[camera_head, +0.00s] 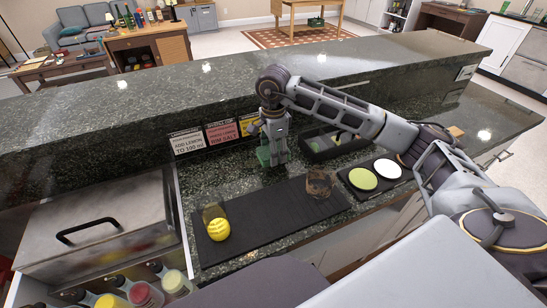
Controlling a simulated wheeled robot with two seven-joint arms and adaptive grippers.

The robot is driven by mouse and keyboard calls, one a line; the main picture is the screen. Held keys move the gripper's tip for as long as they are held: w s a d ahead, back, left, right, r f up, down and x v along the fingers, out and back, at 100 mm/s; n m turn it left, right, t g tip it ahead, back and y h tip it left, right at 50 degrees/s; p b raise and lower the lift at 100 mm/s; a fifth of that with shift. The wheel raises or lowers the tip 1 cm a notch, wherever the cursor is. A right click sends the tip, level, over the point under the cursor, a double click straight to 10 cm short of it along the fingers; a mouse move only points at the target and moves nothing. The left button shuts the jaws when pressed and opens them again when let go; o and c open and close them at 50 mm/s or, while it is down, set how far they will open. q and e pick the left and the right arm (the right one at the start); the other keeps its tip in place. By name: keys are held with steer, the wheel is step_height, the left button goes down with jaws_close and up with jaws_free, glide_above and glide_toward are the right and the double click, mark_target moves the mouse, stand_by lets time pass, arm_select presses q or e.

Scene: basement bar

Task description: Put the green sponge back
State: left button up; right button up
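My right gripper (275,152) comes in from the right and points down at the counter, close to the raised back ledge. A green object (263,156), which looks like the green sponge, shows low at its fingertips, partly hidden by them. The fingers are small here, so I cannot tell whether they are shut on it or only around it. I also cannot tell whether it touches the counter. My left gripper is not in view.
A dark mat (262,230) holds a fallen glass with a yellow ball-like piece (219,230) and a brown cup (320,183). A black tray with green and white discs (362,179) lies to the right. A compartment box (318,153) and sign cards (187,142) stand behind.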

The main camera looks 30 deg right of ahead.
steer(key=shift+f, duration=1.6)
steer(key=shift+f, duration=0.1)
steer(key=o, duration=1)
